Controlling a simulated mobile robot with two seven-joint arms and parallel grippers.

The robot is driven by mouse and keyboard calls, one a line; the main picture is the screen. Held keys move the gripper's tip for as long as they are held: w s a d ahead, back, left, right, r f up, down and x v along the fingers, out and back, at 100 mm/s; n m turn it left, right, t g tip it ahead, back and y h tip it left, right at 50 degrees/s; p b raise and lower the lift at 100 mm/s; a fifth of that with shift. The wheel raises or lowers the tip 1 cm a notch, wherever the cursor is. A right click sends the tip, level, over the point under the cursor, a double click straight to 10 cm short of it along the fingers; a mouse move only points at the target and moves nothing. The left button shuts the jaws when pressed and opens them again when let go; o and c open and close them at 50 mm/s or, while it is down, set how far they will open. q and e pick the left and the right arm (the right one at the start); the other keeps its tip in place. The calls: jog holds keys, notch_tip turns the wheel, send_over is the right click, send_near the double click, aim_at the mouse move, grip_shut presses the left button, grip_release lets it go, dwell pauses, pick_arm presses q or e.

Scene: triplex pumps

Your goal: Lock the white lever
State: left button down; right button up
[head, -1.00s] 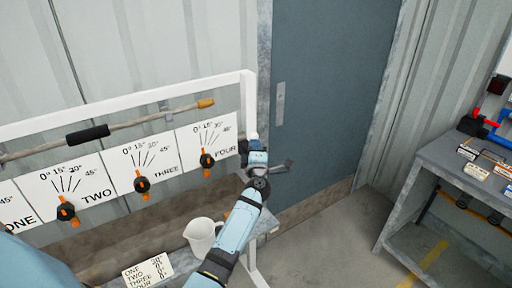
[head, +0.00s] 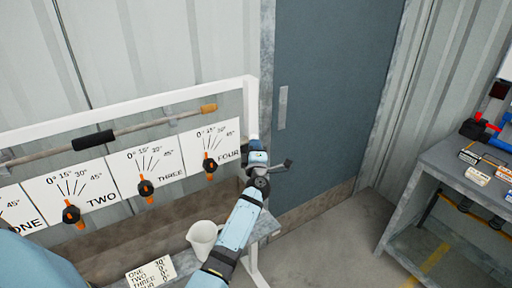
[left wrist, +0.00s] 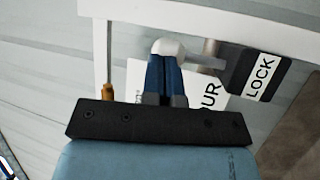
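The white lever (left wrist: 168,47) shows as a rounded white end at the tips of my left gripper's dark blue fingers in the left wrist view. My left gripper (left wrist: 167,62) has its fingers close together and appears shut on the lever; the fingers hide part of it. A grey rod runs right from there to a black block with a white LOCK label (left wrist: 260,78). In the head view my left gripper (head: 254,146) is at the right post of the white frame, beside the FOUR panel. My right gripper is not in view.
The white frame (head: 150,112) carries panels ONE to FOUR with black and orange knobs, such as FOUR's knob (head: 210,165). A white jug (head: 203,238) and a number card (head: 150,272) lie below. A blue door (head: 325,90) is behind; a grey workbench (head: 440,160) stands right.

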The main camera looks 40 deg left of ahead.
pick_arm(q)
jog(key=shift+w+a+r+p, duration=0.2)
jog(key=shift+a+p, duration=0.05)
jog(key=shift+a, duration=0.25)
jog(key=shift+w+a+r+p, duration=0.2)
jog(key=shift+w+a+r, duration=0.05)
jog(key=shift+a, duration=0.3)
jog(key=shift+w+a+r+p, duration=0.2)
jog(key=shift+a+p, duration=0.05)
jog(key=shift+a, duration=0.25)
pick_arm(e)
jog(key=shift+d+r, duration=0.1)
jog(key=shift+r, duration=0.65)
pick_arm(q)
jog(key=shift+a+r, duration=0.1)
jog(key=shift+r, duration=0.1)
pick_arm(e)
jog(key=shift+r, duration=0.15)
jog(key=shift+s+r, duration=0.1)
